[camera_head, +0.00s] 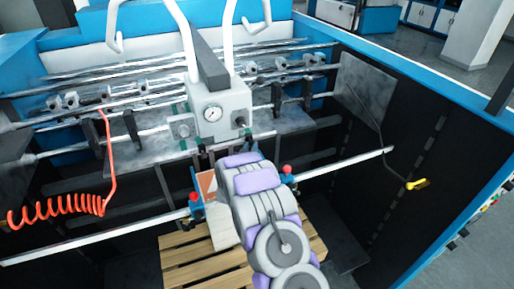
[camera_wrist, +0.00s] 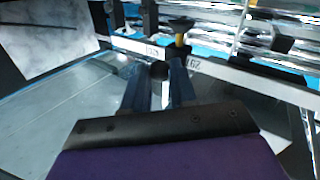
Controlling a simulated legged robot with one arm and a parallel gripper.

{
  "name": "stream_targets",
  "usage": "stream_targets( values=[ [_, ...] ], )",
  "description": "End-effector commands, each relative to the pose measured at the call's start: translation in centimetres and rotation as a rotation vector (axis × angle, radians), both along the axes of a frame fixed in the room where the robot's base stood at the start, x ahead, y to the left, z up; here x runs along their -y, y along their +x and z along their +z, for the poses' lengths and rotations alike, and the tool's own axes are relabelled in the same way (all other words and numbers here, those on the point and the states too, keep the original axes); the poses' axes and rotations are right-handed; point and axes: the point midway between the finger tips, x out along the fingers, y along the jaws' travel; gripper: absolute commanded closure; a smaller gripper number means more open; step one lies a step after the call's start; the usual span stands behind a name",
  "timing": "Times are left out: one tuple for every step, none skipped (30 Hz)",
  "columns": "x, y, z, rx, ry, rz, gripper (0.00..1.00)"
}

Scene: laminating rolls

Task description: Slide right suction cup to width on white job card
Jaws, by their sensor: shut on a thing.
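My gripper (camera_head: 251,152) is at the crossbar below the gauge block in the head view, its fingers mostly hidden by my arm. In the wrist view its two blue-grey fingers (camera_wrist: 159,84) are closed around a dark round-ended part (camera_wrist: 158,70), apparently the right suction cup's holder. A black disc on a yellow stem (camera_wrist: 181,28) stands just beyond them, beside a white numbered scale (camera_wrist: 235,76). Another dark fitting (camera_head: 202,159) hangs at the bar's left.
A long rail (camera_head: 110,236) crosses in front, with red-topped blue clamps left (camera_head: 195,204) and right (camera_head: 287,178) of my arm. The gauge block (camera_head: 218,116) stands above. A wooden pallet (camera_head: 187,266) is below. A coiled orange hose (camera_head: 60,212) hangs left.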

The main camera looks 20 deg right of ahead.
Motion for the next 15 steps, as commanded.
stream_targets(
  values=[
    [-0.23,0.11,0.05,0.0,-0.001,0.005,1.0],
    [-0.22,0.11,0.05,0.0,-0.001,0.005,1.0],
    [-0.22,0.11,0.06,0.0,-0.001,0.005,1.0],
    [-0.21,0.12,0.07,0.0,-0.001,0.005,1.0],
    [-0.19,0.11,0.07,0.0,-0.001,0.005,1.0],
    [-0.18,0.11,0.07,0.0,-0.001,0.005,1.0],
    [-0.17,0.1,0.07,0.0,-0.001,0.004,0.73],
    [-0.16,0.11,0.08,0.001,-0.001,0.004,0.7],
    [-0.13,0.09,0.09,0.001,-0.001,0.004,0.66],
    [-0.11,0.08,0.08,0.001,-0.001,0.003,0.63],
    [-0.1,0.04,0.09,0.001,-0.001,0.003,0.6],
    [-0.09,-0.02,0.12,0.001,-0.001,0.002,0.56],
    [-0.06,-0.07,0.15,0.002,0.0,0.002,0.53],
    [-0.05,-0.12,0.17,0.002,0.0,0.002,0.51],
    [-0.05,-0.18,0.19,0.003,-0.001,0.002,0.48]
  ],
)
